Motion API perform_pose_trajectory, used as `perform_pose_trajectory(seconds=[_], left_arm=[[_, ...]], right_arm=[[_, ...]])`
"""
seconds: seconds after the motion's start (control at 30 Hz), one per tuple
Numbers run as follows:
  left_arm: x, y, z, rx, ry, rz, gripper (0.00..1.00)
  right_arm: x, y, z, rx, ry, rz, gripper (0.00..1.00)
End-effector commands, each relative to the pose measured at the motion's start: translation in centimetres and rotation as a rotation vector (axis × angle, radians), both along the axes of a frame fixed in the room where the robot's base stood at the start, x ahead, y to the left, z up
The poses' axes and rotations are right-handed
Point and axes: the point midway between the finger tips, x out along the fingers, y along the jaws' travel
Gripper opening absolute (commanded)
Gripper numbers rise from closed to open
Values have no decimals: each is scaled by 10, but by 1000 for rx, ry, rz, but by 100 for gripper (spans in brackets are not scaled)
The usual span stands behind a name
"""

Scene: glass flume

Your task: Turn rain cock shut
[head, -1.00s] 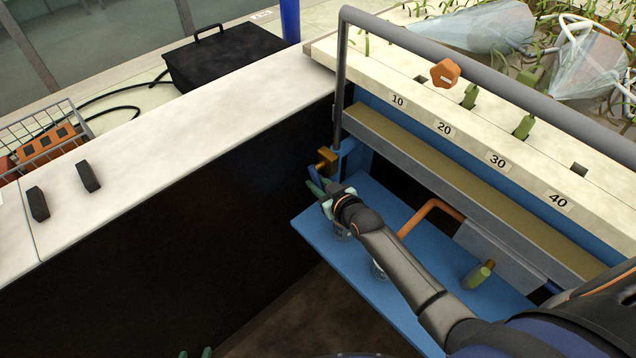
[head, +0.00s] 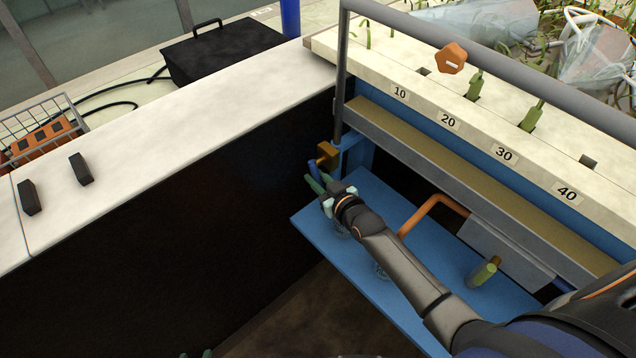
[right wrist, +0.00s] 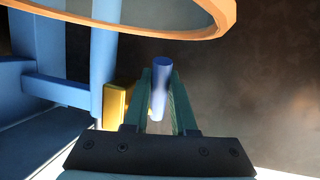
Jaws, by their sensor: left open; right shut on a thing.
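The rain cock is a small brass valve (head: 327,153) with a blue lever (head: 311,167), on the blue frame at the left end of the flume. My right gripper (head: 315,184) reaches it from the right, its green fingers at the lever. In the right wrist view the blue lever (right wrist: 161,85) stands between the fingers of my right gripper (right wrist: 160,98), which are shut on it. The brass body (right wrist: 117,104) shows just left of the fingers there. Only the green fingertips of my left gripper (head: 196,355) show at the bottom edge; they are apart.
A blue shelf (head: 335,243) lies under my right arm, with a small bottle (head: 483,272) and partly hidden glassware. An orange bent pipe (head: 430,207) rises behind. A grey rail (head: 480,72) crosses above. A white-topped dark wall (head: 200,120) stands left. An orange-rimmed round thing (right wrist: 200,28) overhangs the wrist view.

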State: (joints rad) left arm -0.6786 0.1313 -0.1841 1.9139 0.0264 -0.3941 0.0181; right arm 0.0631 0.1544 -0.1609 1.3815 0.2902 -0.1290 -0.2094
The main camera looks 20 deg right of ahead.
Motion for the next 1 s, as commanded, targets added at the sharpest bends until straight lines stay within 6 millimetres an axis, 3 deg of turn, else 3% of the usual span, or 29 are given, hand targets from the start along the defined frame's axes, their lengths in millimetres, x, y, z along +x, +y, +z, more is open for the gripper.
perform_pose_trajectory(seconds=[0.3,0.33,0.43,0.77,1.0], left_arm=[[0,0,-2,0,1,0,50],[0,0,-2,0,1,0,50],[0,0,-2,0,0,0,50],[0,0,0,0,0,0,50],[0,0,8,0,0,0,50]], right_arm=[[-1,0,-1,2,-6,0,0],[-1,0,-1,2,-6,0,27],[-1,0,-1,3,-6,0,37],[-4,-1,0,3,-6,0,37],[-38,-5,10,3,-4,1,37]])
